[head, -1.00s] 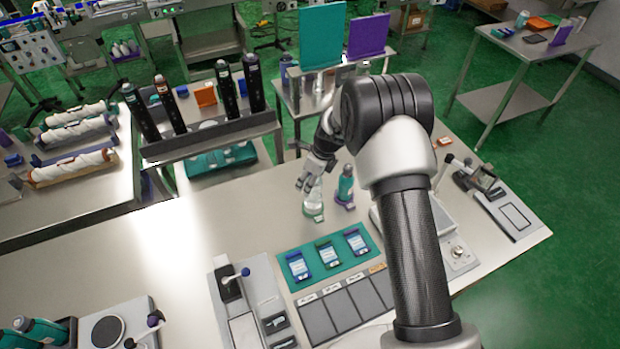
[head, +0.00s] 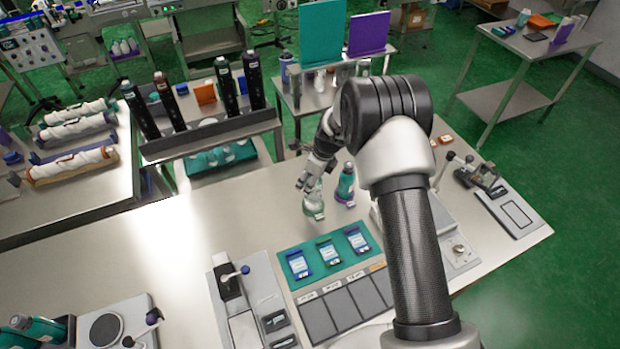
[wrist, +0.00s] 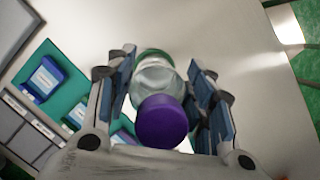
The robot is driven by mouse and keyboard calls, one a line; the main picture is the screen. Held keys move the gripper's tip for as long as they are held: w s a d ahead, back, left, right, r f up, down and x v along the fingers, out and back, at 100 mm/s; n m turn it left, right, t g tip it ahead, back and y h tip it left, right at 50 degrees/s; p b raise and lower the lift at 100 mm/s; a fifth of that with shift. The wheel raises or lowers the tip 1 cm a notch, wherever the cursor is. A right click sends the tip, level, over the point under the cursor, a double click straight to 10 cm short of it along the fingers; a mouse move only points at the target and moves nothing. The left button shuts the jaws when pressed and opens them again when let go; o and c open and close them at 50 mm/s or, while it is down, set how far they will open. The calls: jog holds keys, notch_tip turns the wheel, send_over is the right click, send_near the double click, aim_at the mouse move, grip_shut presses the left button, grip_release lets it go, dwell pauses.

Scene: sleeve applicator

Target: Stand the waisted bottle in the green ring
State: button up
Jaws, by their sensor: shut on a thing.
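The waisted bottle is clear with a purple cap (wrist: 161,121). Its clear body (wrist: 157,75) shows beyond the cap in the wrist view. My gripper (head: 306,184) is shut around the bottle (head: 313,196), with one finger on each side. The green ring (head: 314,213) is at the bottle's foot on the bench, and a green arc (wrist: 153,53) shows behind the body in the wrist view. The bottle looks upright over the ring. I cannot tell whether its base is fully seated, as the body covers most of the ring.
A teal bottle (head: 346,181) stands in a purple ring (head: 345,200) close to the right of my gripper. A teal mat (head: 325,257) with several labelled items lies nearer on the bench (head: 190,240). The bench left of the held bottle is clear.

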jog(key=shift+f+b, duration=0.55)
jog(key=shift+f, duration=0.5)
jog(key=o, duration=1.4)
jog(key=shift+o, duration=0.3)
jog(key=o, duration=0.4)
jog(key=shift+r, duration=0.1)
